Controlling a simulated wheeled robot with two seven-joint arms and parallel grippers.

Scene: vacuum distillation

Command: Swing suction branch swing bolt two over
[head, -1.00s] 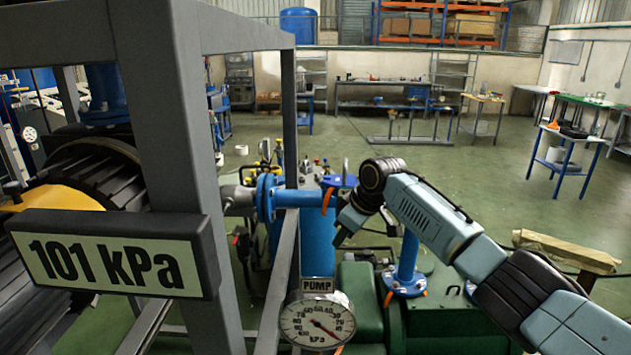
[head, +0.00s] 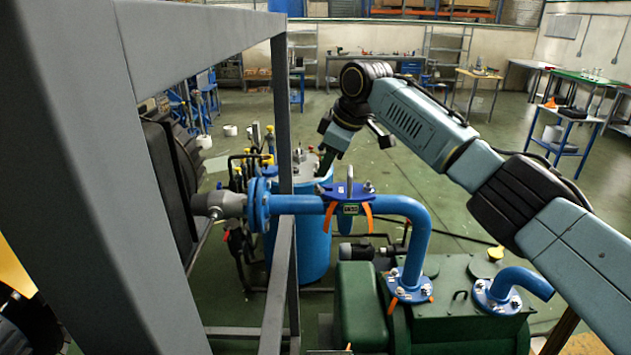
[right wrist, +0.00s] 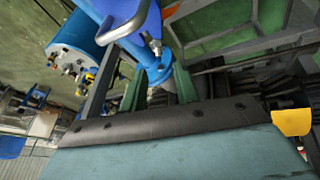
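The blue suction pipe (head: 395,206) runs from a bolted flange (head: 262,203) across to the green pump. A blue clamp (head: 349,190) with a green label, orange tabs and small silver bolts sits on it. I cannot tell which bolt is bolt two. My right gripper (head: 355,150) points down, above and behind the clamp in the picture, apart from the pipe. Its fingers are spread, with nothing between them in the head view. In the right wrist view, blue pipework (right wrist: 128,38) and a silver bolt (right wrist: 156,46) lie beyond the fingers (right wrist: 158,88). My left gripper is not in view.
A grey frame post (head: 283,110) stands left of the clamp, with a thick beam (head: 90,180) nearer. A blue vessel (head: 310,240) stands behind the pipe. The green pump (head: 450,315) lies below right.

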